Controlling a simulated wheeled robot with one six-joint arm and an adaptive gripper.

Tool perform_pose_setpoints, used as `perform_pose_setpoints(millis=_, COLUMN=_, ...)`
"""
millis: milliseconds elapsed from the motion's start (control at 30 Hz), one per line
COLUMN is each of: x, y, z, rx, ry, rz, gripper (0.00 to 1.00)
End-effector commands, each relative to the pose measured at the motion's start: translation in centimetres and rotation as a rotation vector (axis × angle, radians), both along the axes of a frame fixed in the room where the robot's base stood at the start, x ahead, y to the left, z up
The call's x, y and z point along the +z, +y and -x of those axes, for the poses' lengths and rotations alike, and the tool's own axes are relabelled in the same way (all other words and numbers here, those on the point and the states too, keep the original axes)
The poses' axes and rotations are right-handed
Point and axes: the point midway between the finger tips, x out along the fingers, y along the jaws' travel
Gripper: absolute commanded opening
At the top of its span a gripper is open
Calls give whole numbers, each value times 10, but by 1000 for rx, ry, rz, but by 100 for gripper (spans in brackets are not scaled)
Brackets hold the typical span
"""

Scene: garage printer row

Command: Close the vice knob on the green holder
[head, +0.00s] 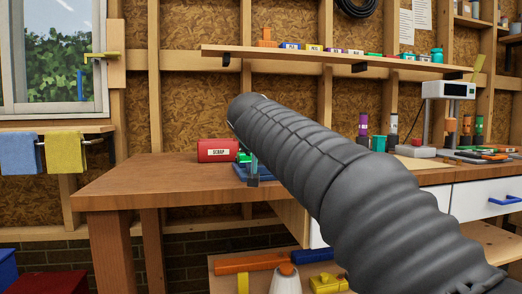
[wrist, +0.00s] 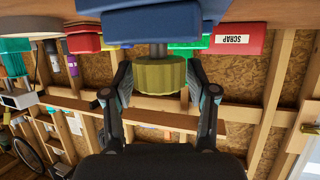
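The vice knob is an olive-yellow round knob (wrist: 160,76) on a short grey shaft, in the middle of the wrist view. Behind it is a blue vice body (wrist: 160,22). Green parts, seemingly the green holder (wrist: 185,48), show partly hidden beside the shaft. In the head view the blue base (head: 240,172) and a bit of green (head: 244,157) show at the bench's front edge, mostly covered by my arm. My gripper (wrist: 160,70) is open, one finger on each side of the knob. I cannot tell if either finger touches it.
A red scrap bin (head: 217,150) stands just left of the vice on the wooden bench (head: 140,182). A shelf (head: 330,58) with small labelled boxes hangs above. Spools and tools stand to the right.

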Motion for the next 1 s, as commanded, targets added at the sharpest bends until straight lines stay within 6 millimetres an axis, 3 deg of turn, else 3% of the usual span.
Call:
perform_pose_setpoints(millis=467, x=5, y=0, z=8, rx=1, ry=-3, rz=0, gripper=73)
perform_pose_setpoints(millis=1000, x=40, y=4, z=95, rx=3, ry=-2, rz=0, gripper=73)
